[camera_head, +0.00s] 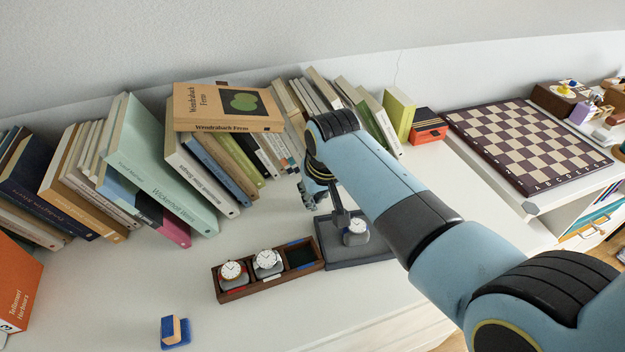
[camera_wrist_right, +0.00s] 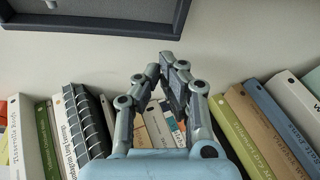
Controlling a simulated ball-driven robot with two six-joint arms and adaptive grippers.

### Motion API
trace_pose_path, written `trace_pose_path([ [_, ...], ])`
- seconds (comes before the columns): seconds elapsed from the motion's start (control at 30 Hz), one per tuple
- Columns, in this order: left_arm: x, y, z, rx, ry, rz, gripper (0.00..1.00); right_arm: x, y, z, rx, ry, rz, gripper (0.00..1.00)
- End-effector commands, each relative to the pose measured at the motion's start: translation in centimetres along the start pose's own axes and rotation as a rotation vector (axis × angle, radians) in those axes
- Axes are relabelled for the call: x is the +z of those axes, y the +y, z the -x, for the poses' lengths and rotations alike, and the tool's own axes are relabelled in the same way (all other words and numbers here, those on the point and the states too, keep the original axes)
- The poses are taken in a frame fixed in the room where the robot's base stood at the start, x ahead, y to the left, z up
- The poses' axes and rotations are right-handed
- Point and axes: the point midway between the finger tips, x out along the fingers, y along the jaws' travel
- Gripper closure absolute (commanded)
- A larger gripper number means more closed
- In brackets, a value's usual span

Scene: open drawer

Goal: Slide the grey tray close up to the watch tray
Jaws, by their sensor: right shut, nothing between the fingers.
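The grey tray (camera_head: 375,254) lies on the white surface and holds one white-faced watch (camera_head: 355,228) on a grey cushion. Its dark wall (camera_wrist_right: 100,24) crosses the top of the right wrist view. The brown wooden watch tray (camera_head: 272,285) is just left of it, with two watches and an empty dark compartment at its right end. The trays' near ends are very close; I cannot tell if they touch. My right gripper (camera_head: 338,212) is shut and empty at the grey tray's far side; its fingertips (camera_wrist_right: 168,70) show near the wall. My left gripper is out of view.
Leaning books (camera_head: 160,175) line the back, close behind my right gripper. A blue and tan block (camera_head: 175,332) lies at the front left. A chessboard (camera_head: 525,140) is at the right.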

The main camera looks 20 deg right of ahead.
Motion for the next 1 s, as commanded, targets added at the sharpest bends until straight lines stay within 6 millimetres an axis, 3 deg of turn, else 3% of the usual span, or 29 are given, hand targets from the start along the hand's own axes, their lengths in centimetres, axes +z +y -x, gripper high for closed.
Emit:
trace_pose_path([
  [0.2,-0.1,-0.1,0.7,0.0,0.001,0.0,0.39,1.4,0.0,0.6,0.0,0.0,0.0,1.0],
  [0.57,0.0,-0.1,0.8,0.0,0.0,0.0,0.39,1.5,0.0,0.6,0.0,-0.001,0.0,1.0],
  [0.83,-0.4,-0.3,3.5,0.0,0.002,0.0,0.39,3.2,0.0,1.6,0.0,-0.004,0.001,1.0],
  [1.0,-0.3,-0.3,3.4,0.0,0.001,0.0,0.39,3.6,0.0,1.3,0.0,-0.002,0.001,1.0],
])
